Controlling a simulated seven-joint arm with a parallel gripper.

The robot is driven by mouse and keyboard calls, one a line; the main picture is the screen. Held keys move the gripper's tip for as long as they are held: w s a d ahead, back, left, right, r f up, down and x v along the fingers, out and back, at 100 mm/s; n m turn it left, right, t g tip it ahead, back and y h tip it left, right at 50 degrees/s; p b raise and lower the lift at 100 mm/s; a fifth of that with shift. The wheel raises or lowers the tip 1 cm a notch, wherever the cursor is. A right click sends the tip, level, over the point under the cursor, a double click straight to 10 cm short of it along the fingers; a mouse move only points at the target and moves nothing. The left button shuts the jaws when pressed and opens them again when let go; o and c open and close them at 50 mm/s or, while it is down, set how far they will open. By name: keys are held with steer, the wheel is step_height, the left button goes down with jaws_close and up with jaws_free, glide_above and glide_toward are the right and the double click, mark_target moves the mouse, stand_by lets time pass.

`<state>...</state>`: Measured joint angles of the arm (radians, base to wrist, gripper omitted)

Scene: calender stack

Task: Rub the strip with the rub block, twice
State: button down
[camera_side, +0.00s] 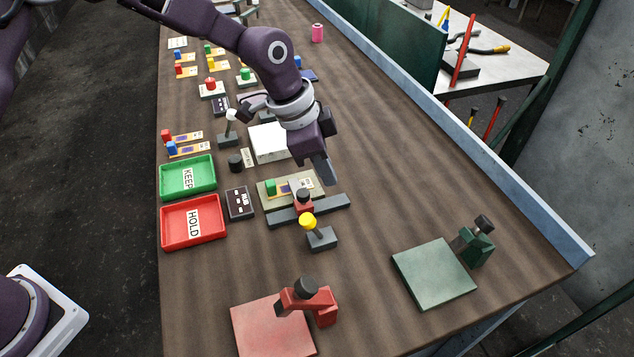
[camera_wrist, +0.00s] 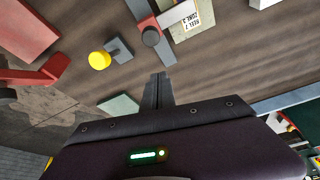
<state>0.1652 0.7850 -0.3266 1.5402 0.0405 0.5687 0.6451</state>
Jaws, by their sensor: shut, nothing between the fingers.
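My gripper (camera_side: 326,178) is shut and empty, in the air near the right end of a dark grey bar. In the wrist view its closed fingers (camera_wrist: 160,85) point toward that bar. The strip, as far as I can tell, is the purple and yellow piece (camera_side: 283,189) on a beige plate (camera_side: 270,204), beside a small green block (camera_side: 270,187). A red piece with a dark knob (camera_side: 304,203) sits over the bar (camera_side: 335,203) at the plate's near edge. A grey block with a yellow knob (camera_side: 308,220) stands just in front; its knob also shows in the wrist view (camera_wrist: 100,60). I cannot tell for certain which piece is the rub block.
Green KEEP (camera_side: 205,184) and red HOLD (camera_side: 212,232) trays lie left. A white-knobbed grey block (camera_side: 229,138) and black cylinder (camera_side: 235,163) stand near a white block (camera_side: 266,143). Red (camera_side: 255,325) and green (camera_side: 430,275) plates with clamps are at the front. Wood right of the bar is clear.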

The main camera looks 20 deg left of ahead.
steer(key=v, duration=0.6)
steer(key=n, duration=1.7)
glide_above(295, 202)
steer(key=s+a, duration=0.1)
steer(key=a, duration=0.1)
steer(key=s+a+n, duration=0.4)
steer(key=a+n, duration=0.2)
steer(key=n, duration=1.3)
steer(key=x, duration=1)
steer(key=shift+f, duration=0.1)
steer(key=shift+w+d, duration=0.4)
steer(key=shift+d, duration=0.2)
steer(key=shift+w+d, duration=0.45)
steer(key=shift+d, duration=0.2)
steer(key=shift+w+d, duration=0.3)
steer(key=shift+d, duration=0.15)
steer(key=shift+r, duration=0.25)
